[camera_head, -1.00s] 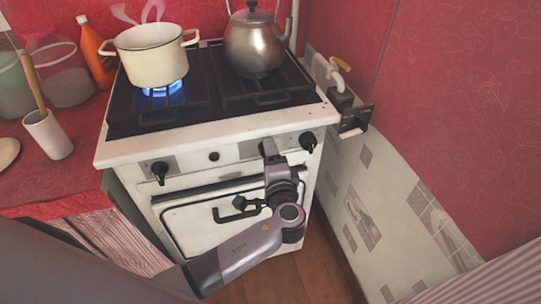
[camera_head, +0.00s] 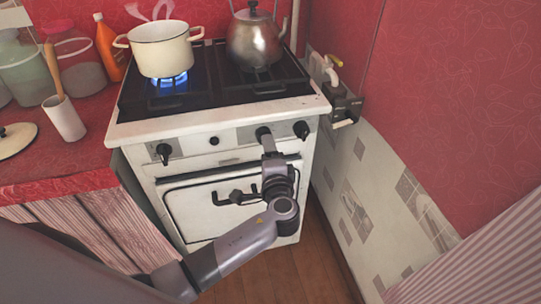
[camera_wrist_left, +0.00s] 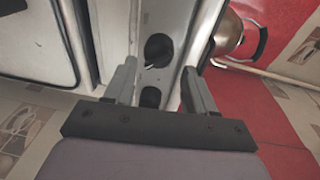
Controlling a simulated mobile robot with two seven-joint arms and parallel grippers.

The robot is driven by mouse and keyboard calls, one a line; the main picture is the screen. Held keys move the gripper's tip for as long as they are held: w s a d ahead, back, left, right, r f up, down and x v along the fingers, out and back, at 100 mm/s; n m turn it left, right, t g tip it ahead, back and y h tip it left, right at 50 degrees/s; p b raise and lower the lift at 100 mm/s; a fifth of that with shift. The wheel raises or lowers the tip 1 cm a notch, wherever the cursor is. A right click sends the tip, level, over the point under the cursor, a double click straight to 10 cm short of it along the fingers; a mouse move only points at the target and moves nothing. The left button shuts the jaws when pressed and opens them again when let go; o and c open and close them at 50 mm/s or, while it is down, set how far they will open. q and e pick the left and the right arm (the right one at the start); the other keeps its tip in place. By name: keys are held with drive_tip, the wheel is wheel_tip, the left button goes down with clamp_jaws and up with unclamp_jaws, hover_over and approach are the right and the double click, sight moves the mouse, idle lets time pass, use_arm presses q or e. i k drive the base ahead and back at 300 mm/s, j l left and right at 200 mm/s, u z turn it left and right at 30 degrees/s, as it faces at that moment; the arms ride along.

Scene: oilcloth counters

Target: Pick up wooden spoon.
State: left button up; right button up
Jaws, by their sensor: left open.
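The wooden spoon (camera_head: 54,72) stands upright, leaning a little, in a white cup (camera_head: 65,121) on the red counter at the left of the head view. Only its handle shows; its lower end is hidden in the cup. My left gripper (camera_head: 266,143) is in front of the stove's control panel, far to the right of the spoon. In the left wrist view my left gripper (camera_wrist_left: 158,88) is open, with dark stove knobs (camera_wrist_left: 158,49) showing between and beyond its fingers. Nothing is held. My right gripper is not in view.
A white stove (camera_head: 215,135) stands right of the counter. A cream pot (camera_head: 160,50) sits over a lit blue flame, beside a metal kettle (camera_head: 254,40). An orange bottle (camera_head: 108,47), jars (camera_head: 82,70) and a lid (camera_head: 14,140) surround the cup.

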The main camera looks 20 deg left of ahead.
sight(50, 52)
drive_tip(key=k+l, duration=0.1)
drive_tip(key=u, duration=1.3)
